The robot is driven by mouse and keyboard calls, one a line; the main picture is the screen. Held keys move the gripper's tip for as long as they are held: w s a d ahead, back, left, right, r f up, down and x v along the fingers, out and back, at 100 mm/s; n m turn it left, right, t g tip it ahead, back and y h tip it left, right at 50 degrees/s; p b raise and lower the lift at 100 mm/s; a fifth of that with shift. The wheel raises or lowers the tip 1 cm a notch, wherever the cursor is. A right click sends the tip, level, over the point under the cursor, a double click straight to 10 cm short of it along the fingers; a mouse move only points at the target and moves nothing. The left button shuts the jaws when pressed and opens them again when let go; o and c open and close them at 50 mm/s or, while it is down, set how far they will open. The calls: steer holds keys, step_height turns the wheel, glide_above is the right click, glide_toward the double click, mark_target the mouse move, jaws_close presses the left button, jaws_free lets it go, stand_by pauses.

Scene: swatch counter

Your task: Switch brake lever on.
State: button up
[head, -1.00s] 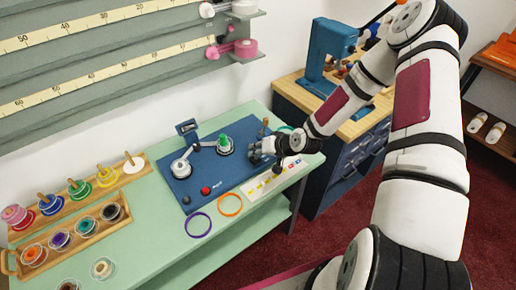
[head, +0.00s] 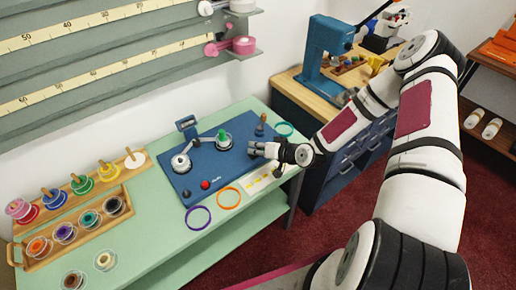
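A blue machine board (head: 222,165) lies on the pale green counter. A small upright lever with a brownish knob (head: 261,124) stands near its back right corner; I take it for the brake lever, but no label is readable. My gripper (head: 253,149) is over the board's right side, in front of the lever, with a visible gap between them. Its fingers point left and look empty, but they are too small to tell their opening. The board also carries a green spool (head: 223,139), a metal disc (head: 181,163) with a linking arm, a red button (head: 205,184) and a black knob (head: 186,193).
Wooden spool racks (head: 84,229) fill the left. A blue press (head: 325,55) stands on the bench at right.

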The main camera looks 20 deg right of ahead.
steer(key=shift+o, duration=1.3)
steer(key=shift+s+a+f, duration=0.25)
steer(key=shift+s+a, duration=0.1)
steer(key=shift+s, duration=0.05)
steer(key=shift+w, duration=0.1)
steer(key=shift+d+r, duration=0.1)
steer(key=shift+d+r, duration=0.1)
steer(key=v, duration=1.1)
steer(key=shift+s+r, duration=0.2)
steer(key=shift+s, duration=0.1)
steer(key=shift+d+g, duration=0.2)
steer(key=shift+g, duration=0.1)
